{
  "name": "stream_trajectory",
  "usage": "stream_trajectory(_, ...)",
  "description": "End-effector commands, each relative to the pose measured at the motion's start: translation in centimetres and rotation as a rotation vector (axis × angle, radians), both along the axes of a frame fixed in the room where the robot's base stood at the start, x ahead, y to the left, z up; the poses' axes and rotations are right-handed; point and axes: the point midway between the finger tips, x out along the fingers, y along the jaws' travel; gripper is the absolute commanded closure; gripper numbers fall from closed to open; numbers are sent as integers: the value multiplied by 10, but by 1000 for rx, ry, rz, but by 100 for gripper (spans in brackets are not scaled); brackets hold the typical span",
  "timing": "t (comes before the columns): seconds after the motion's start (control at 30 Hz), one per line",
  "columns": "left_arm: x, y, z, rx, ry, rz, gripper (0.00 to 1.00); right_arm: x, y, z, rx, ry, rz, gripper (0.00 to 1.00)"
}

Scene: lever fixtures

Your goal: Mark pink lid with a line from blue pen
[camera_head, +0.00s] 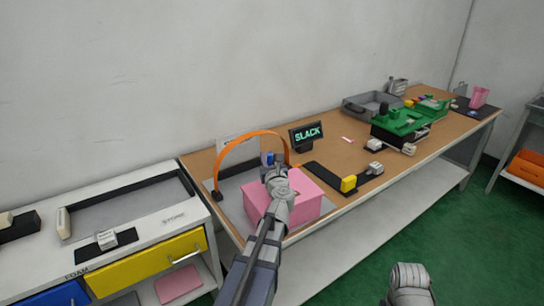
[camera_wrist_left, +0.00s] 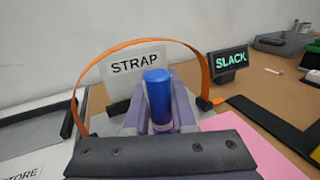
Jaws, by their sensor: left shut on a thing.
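The pink lid (camera_head: 306,196) is the flat top of a pink box at the near edge of the workbench; it also shows at the lower right of the left wrist view (camera_wrist_left: 268,128). My left gripper (camera_head: 270,170) is shut on the blue pen (camera_wrist_left: 158,98), which stands upright between the purple-grey fingers. In the head view the pen's blue end (camera_head: 268,158) shows just above the gripper. My left arm covers part of the box. Whether the pen's lower end touches the lid is hidden. A grey part of my right arm (camera_head: 410,280) shows at the bottom; its fingers cannot be made out.
An orange strap (camera_head: 238,142) arches behind my left gripper, before a STRAP sign (camera_wrist_left: 136,65). A SLACK display (camera_head: 306,135) stands to the right. A black strip with a yellow block (camera_head: 348,184) lies right of the box. Green fixtures (camera_head: 402,122) stand farther right.

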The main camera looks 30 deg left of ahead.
Motion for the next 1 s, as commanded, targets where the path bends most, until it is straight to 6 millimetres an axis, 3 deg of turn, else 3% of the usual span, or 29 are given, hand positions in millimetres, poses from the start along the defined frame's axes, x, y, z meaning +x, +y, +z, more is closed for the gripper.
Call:
stream_trajectory(0.2, -16, 9, -1, 0, 0, 1, 100, 0, 0, -1, 0, 0, 0, 100)
stream_trajectory(0.57, -15, 9, 1, 0, 0, 0, 100, 0, 0, 1, 0, 0, 0, 100)
stream_trajectory(1.0, -15, 9, 40, 0, 0, 0, 100, 0, 0, 40, 0, 0, 0, 100)
